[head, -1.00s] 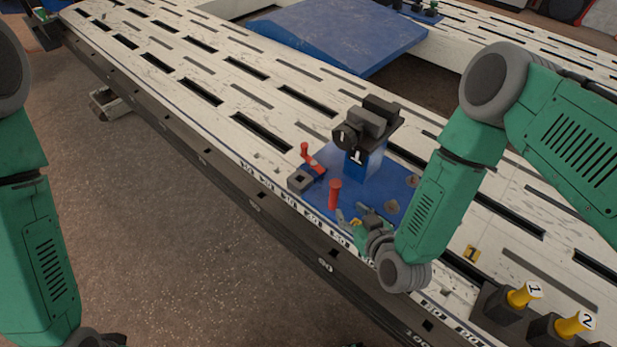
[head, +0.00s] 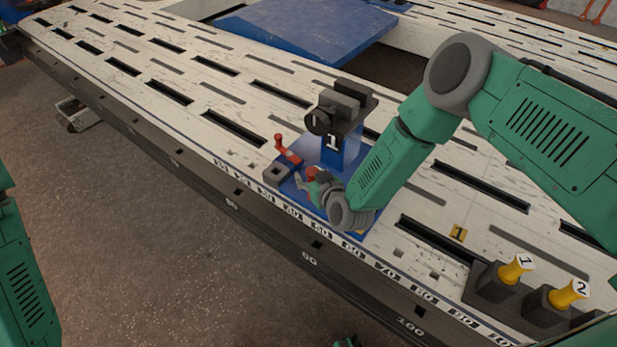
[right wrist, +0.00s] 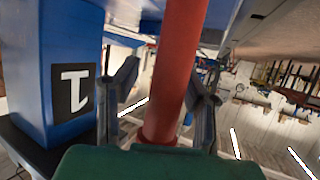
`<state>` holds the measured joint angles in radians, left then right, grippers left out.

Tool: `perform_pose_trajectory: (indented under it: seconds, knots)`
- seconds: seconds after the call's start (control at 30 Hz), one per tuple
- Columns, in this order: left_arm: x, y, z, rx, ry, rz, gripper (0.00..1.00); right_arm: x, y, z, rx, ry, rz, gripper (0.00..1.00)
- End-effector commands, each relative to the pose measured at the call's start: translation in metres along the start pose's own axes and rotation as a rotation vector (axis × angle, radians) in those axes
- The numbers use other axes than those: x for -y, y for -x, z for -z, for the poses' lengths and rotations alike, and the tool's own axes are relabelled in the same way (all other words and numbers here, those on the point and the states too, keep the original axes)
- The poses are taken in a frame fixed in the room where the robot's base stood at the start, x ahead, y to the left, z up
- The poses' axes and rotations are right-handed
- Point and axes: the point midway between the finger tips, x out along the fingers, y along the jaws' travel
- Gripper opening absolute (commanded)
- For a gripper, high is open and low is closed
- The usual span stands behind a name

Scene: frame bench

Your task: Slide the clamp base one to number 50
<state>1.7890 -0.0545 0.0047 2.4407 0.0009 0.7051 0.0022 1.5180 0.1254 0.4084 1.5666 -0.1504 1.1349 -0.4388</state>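Clamp base one (head: 341,152) is a blue base with an upright post marked 1 and dark jaws on top. It stands on the white slotted bench, near its numbered front edge. My right gripper (head: 309,183) is low over the front of the base, beside a red upright handle (head: 313,173). In the right wrist view, that handle (right wrist: 178,65) stands between the two spread fingers (right wrist: 163,102), with a gap on the left finger's side. The blue post (right wrist: 30,60) with its 1 label is left of them. My left gripper is out of view.
A number scale (head: 295,213) runs along the bench's front edge; which number the base lines up with is too small to tell. A second red lever (head: 288,152) is on the base's left. Yellow-topped pins 1 (head: 515,268) and 2 (head: 568,293) stand at right. A blue panel (head: 305,30) is behind.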

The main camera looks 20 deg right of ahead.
Motion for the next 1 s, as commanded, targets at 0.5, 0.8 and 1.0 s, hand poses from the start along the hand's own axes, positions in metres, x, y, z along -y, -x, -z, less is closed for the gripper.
perform_pose_trajectory:
  seconds: [0.5,0.8,1.0]
  knots:
    - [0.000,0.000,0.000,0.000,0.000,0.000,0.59,0.002,0.000,0.000,0.000,0.001,0.002,0.00]
    - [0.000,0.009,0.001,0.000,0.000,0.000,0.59,-0.005,0.014,-0.004,0.006,0.001,0.002,0.00]
    - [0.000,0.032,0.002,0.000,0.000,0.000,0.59,-0.026,0.054,-0.019,0.012,0.002,-0.001,0.00]
